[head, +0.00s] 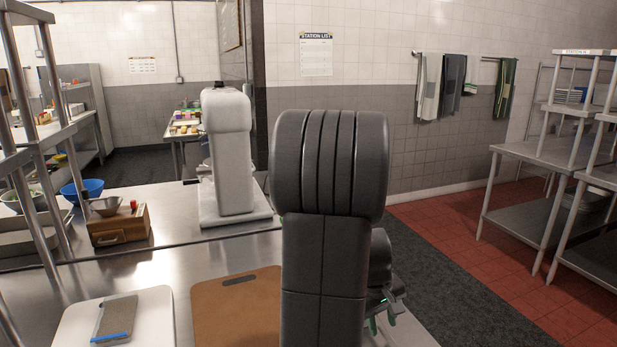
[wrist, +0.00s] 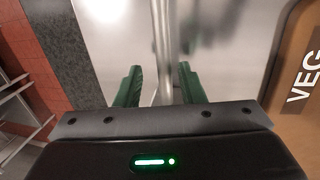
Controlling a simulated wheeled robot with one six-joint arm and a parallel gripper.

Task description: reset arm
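My arm stands upright in the middle of the head view and hides much of the counter behind it. My gripper (wrist: 158,82) shows in the wrist view with its two green fingers spread apart, pointing down over the shiny steel counter (wrist: 225,50). In the head view, only part of the gripper shows beside the arm's lower right, near the counter's right edge. A pale metallic strip (wrist: 163,45) runs between the fingers without visibly touching either; I cannot tell whether it is an object or part of the counter.
A brown cutting board (head: 215,310) lies left of my arm, and a white board (head: 150,325) with a grey item (head: 117,317) lies farther left. A white mixer-like machine (head: 228,150) and a wooden box (head: 118,226) stand behind. Steel shelves (head: 545,150) stand right across the aisle.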

